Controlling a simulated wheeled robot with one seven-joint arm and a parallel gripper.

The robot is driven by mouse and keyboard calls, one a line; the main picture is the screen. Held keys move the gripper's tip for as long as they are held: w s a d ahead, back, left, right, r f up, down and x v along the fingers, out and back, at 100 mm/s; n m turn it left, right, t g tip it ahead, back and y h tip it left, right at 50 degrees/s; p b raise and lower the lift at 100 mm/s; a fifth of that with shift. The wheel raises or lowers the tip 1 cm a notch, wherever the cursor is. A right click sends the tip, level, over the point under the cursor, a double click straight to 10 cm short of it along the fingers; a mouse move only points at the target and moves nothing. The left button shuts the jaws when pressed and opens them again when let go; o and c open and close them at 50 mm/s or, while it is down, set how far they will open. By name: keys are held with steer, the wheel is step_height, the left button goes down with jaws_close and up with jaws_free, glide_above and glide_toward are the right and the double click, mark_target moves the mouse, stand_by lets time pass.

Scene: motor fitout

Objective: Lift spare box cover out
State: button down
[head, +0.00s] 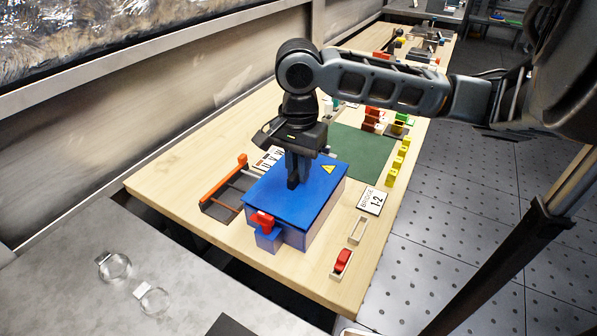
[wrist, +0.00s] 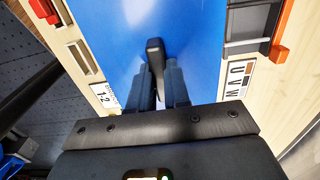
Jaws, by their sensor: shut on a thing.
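The blue box cover (head: 318,176) lies on top of the blue box (head: 318,222) on the wooden workbench, with a yellow warning triangle near its far right corner. It looks level; I cannot tell whether it is apart from the box. In the wrist view the blue cover (wrist: 195,40) fills the middle, and a dark upright handle (wrist: 155,52) stands between the fingertips of my gripper (wrist: 158,75). The gripper is shut on this handle. The inside of the box is hidden.
A red piece (head: 262,220) sits on the box's front. An orange-barred dark tray (head: 226,190) stands close left. A "BRIDGE 1-2" card (head: 372,200), yellow blocks (head: 398,165) and a holder with a red part (head: 343,262) lie right. A green mat (head: 362,150) lies behind.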

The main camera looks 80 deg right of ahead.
step_height(320, 180, up, 3)
steer(key=shift+d+r+p, duration=0.1)
steer(key=shift+p, duration=0.2)
steer(key=s+d+r, duration=0.6)
steer(key=s+d, duration=0.1)
steer(key=d, duration=0.2)
steer(key=shift+r, duration=0.2)
steer(key=shift+s+d+p, duration=0.1)
steer(key=shift+p, duration=0.25)
